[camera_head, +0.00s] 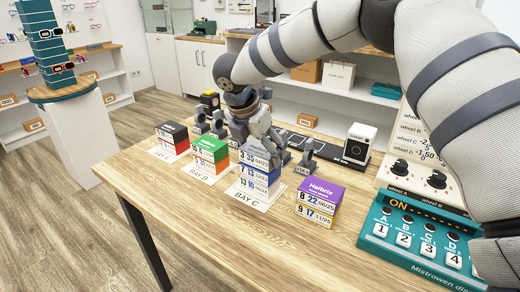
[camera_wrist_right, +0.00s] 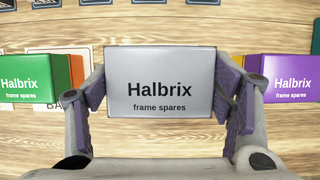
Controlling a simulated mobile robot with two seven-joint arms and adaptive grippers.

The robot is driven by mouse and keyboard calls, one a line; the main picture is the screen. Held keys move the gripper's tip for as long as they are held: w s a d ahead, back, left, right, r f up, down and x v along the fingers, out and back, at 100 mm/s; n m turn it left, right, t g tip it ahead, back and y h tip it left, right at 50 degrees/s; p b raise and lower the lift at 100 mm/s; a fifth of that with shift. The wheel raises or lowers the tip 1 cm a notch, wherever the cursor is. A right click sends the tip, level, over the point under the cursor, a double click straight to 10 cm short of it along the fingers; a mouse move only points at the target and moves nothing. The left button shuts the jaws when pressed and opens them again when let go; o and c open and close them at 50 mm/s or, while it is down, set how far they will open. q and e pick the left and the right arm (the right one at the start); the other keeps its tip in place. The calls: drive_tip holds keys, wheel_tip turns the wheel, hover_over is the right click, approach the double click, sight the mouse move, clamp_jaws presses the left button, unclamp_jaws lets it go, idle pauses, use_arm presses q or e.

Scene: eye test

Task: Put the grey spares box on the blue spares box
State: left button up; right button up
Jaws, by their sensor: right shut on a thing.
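The grey spares box (camera_head: 252,152) is in my right gripper (camera_head: 262,142), over Bay C in the head view. In the right wrist view the grey box (camera_wrist_right: 160,65) fills the middle, its top lettered "Halbrix frame spares", with one finger of the right gripper (camera_wrist_right: 163,98) against each side. The blue spares box (camera_head: 260,178) is directly below it in the head view. I see no clear gap between them, but cannot tell if the grey box's weight rests there. The wrist view hides the blue box behind the grey one. My left gripper is not in view.
A green-topped stack (camera_head: 211,150) stands left at Bay B, with a black-topped stack (camera_head: 172,135) beyond it. A purple-topped stack (camera_head: 322,190) stands close on the right. A teal console (camera_head: 415,240) with numbered buttons is farther right. The wooden table (camera_head: 245,240) is clear in front.

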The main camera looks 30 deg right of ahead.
drive_tip(key=shift+f, duration=0.15)
drive_tip(key=o, duration=1.2)
drive_tip(key=v, duration=1.2)
drive_tip(key=shift+p, duration=0.35)
